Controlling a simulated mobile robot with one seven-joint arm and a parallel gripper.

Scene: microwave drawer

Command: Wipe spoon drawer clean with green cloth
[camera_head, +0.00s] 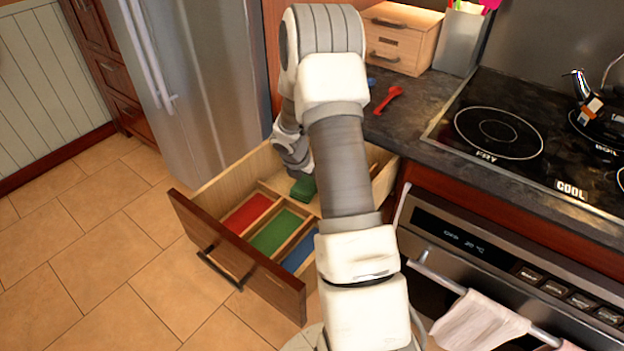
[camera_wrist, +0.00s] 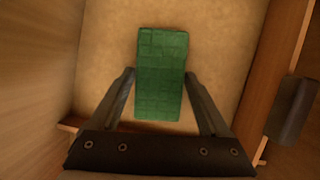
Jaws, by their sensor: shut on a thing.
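The wooden drawer (camera_head: 232,178) is pulled open, with red, green and blue compartment floors in its front part. My gripper (camera_wrist: 160,76) is down in the drawer's rear part, shut on the green cloth (camera_wrist: 162,95). The cloth is a folded, quilted-looking block between the fingers, over the bare, speckled drawer floor (camera_wrist: 215,35). In the head view the cloth (camera_head: 303,188) shows behind the dividers, and my arm hides the fingers and part of the drawer. I cannot tell how firmly the cloth touches the floor. A red spoon (camera_head: 388,99) lies on the counter above.
Drawer walls and a divider (camera_wrist: 285,60) stand close around my gripper. The fridge (camera_head: 200,80) is to the left, the stove (camera_head: 500,130) and oven (camera_head: 480,245) to the right. A small wooden drawer box (camera_head: 400,40) stands on the counter. The tiled floor at left is clear.

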